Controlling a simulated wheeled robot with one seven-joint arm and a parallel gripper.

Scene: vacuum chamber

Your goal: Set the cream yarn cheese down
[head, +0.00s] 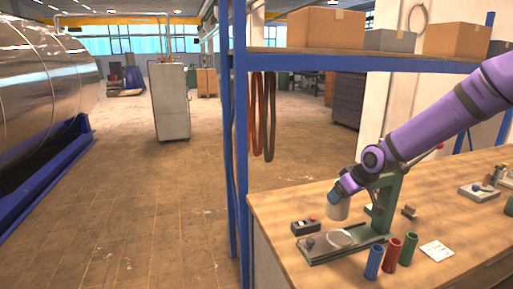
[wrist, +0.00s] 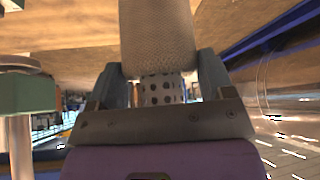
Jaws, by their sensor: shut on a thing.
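The cream yarn cheese (head: 337,210) hangs from my gripper (head: 341,193), above the left part of a green bench device. In the wrist view, the cream yarn cheese (wrist: 157,35) shows its wound yarn and a white perforated tube end. My gripper (wrist: 160,88) is shut on that tube end, with one finger on each side. Below the cheese, a pale round disc (head: 342,238) lies on the device's base (head: 325,255). In the head view the cheese looks apart from the disc; the exact gap is hard to tell.
The device's green upright (head: 382,205) stands close right of the cheese. On the workbench (head: 285,208) are a black button box (head: 305,227), blue (head: 373,262), red (head: 391,251) and green (head: 408,250) tubes, and a white card (head: 437,250). A blue shelf post (head: 240,150) rises left.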

